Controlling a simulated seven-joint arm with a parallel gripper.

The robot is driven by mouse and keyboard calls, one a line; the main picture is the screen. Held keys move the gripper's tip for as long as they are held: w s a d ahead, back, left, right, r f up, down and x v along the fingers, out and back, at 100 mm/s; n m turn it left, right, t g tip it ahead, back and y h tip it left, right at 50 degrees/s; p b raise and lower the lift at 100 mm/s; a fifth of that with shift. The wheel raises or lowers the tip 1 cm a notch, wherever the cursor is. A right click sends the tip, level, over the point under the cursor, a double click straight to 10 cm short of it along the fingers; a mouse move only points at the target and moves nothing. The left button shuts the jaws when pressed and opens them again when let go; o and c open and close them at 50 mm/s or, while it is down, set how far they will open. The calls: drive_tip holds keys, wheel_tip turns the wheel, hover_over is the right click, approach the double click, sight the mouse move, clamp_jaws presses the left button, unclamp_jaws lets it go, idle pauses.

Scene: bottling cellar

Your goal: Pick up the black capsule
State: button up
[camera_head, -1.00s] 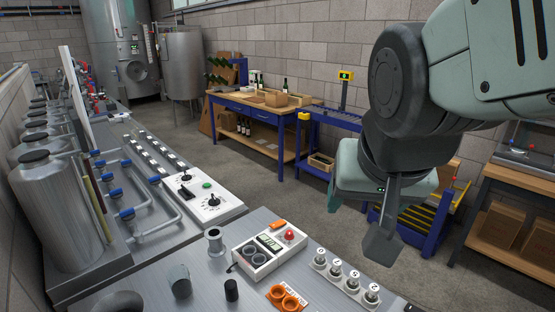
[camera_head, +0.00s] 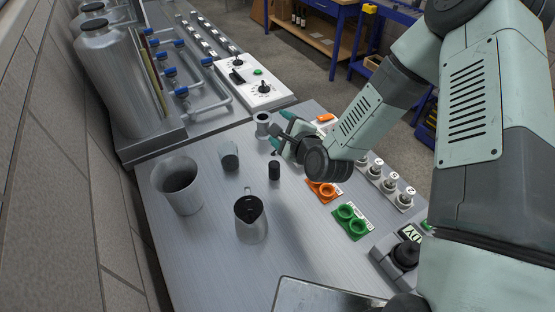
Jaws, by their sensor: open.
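The black capsule (camera_head: 274,171) is a small dark cylinder standing upright on the brushed metal worktop (camera_head: 300,225). My gripper (camera_head: 279,132) is open and empty just behind the capsule in the picture, with its fingers pointing left. It appears to be above the worktop and apart from the capsule. My wrist hides most of the white device behind it.
A clear glass (camera_head: 229,157) and a metal flanged piece (camera_head: 262,124) stand near the capsule. A metal jug (camera_head: 250,219) and a large metal cup (camera_head: 179,186) stand in front and left. Orange rings (camera_head: 322,190) and green rings (camera_head: 350,221) lie right.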

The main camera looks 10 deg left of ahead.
sight(274, 162)
drive_tip(key=s+f+m+t, duration=0.1)
drive_tip(key=f+m+t, duration=0.1)
drive_tip(key=f+m, duration=0.2)
drive_tip(key=s+f+m+t+h, duration=0.1)
drive_tip(key=s+f+m+t, duration=0.1)
drive_tip(key=f+m, duration=0.2)
drive_tip(key=s+f+m+t+h, duration=0.1)
drive_tip(key=f+m, duration=0.3)
drive_tip(key=m, duration=0.3)
drive_tip(key=shift+s+a+f+t, duration=0.25)
drive_tip(key=shift+s+t, duration=0.1)
drive_tip(key=shift+t, duration=0.05)
drive_tip(key=x, duration=0.5)
drive_tip(key=shift+f, duration=0.4)
drive_tip(key=c, duration=0.6)
